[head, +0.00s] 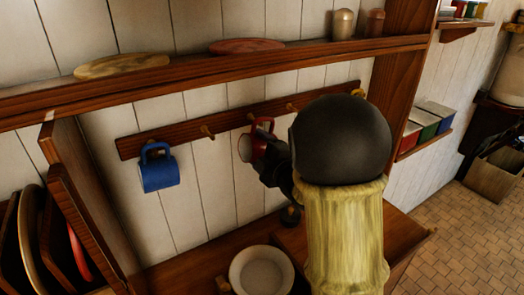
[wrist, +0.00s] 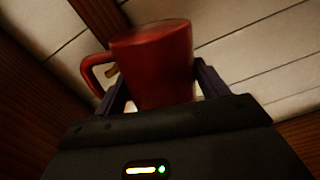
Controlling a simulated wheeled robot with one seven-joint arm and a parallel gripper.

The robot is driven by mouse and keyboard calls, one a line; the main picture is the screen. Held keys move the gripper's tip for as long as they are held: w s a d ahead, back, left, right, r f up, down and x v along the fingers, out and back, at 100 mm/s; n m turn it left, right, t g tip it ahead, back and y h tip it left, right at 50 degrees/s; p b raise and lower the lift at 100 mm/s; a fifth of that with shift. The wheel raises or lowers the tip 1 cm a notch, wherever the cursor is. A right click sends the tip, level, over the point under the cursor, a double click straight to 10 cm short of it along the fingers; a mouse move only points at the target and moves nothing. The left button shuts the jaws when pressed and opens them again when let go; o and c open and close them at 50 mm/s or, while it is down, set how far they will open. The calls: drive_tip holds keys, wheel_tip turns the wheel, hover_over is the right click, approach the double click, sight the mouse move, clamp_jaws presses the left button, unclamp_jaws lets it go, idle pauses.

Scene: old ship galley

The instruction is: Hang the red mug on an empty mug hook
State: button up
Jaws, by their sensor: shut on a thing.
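The red mug (head: 246,149) is held up at the wooden hook rail (head: 228,122) in the head view. My gripper (head: 270,160) is shut on it from the right. In the wrist view the red mug (wrist: 155,65) sits between my two fingers (wrist: 160,88), with its handle to the left. A pale wooden hook tip (wrist: 111,71) shows within the handle's opening; I cannot tell whether it passes through or lies behind. In the head view the handle is close to a hook (head: 250,117). Bare hooks show to the left (head: 207,132) and right (head: 291,107).
A blue mug (head: 159,169) hangs at the rail's left end. A shelf (head: 200,69) with plates and shakers runs above. A white bowl (head: 261,272) stands on the counter below.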

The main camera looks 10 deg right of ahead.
sight(248, 142)
drive_tip(key=shift+p+x, duration=0.6)
drive_tip(key=shift+x, duration=0.65)
drive_tip(key=shift+w+a+r+p, duration=0.2)
drive_tip(key=shift+a+r+p, duration=0.05)
drive_tip(key=shift+r+p, duration=0.3)
drive_tip(key=shift+a+f+b, duration=0.1)
drive_tip(key=shift+f+b, duration=0.35)
drive_tip(key=shift+b, duration=0.4)
drive_tip(key=shift+o, duration=0.2)
drive_tip(key=shift+a+f, duration=0.1)
drive_tip(key=shift+f, duration=0.1)
drive_tip(key=o, duration=1.2)
drive_tip(key=shift+r, duration=0.1)
drive_tip(key=shift+s+b, duration=0.25)
drive_tip(key=shift+b, duration=0.35)
